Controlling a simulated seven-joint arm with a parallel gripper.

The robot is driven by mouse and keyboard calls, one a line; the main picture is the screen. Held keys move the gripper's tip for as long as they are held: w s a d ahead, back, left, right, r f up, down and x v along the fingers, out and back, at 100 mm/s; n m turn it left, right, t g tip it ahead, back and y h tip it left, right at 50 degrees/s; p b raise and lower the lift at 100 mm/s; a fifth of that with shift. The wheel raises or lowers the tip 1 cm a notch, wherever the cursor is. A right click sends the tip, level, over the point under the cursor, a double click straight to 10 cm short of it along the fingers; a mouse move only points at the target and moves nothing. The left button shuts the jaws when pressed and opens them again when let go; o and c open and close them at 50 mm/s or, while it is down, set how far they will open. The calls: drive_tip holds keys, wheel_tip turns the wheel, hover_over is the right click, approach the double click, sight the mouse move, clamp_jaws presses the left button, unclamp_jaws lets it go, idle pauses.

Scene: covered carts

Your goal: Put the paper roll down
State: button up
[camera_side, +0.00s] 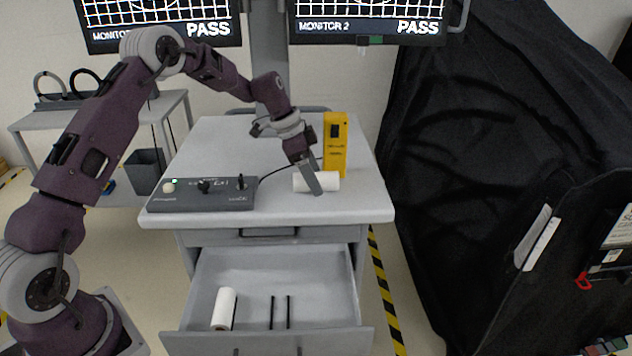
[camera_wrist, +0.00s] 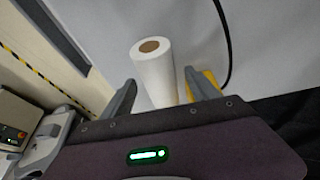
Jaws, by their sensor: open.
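A white paper roll (camera_side: 325,181) lies on its side on the grey cart top, in front of the yellow box. My gripper (camera_side: 312,186) is at this roll, its fingers pointing down and partly covering it. In the wrist view the same roll (camera_wrist: 157,75) shows its brown core end and lies between my two open fingers (camera_wrist: 160,92), with a gap visible near the fingertips. A second white paper roll (camera_side: 224,309) lies in the open drawer (camera_side: 275,262) at its left side.
A yellow box (camera_side: 335,145) stands just behind the roll on the cart. A dark control box (camera_side: 202,193) with a cable sits on the left of the cart top. Two thin black bars (camera_side: 280,312) lie in the drawer. Black draped covers (camera_side: 480,150) fill the right side.

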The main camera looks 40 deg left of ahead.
clamp_jaws()
drive_tip(key=shift+r, duration=0.1)
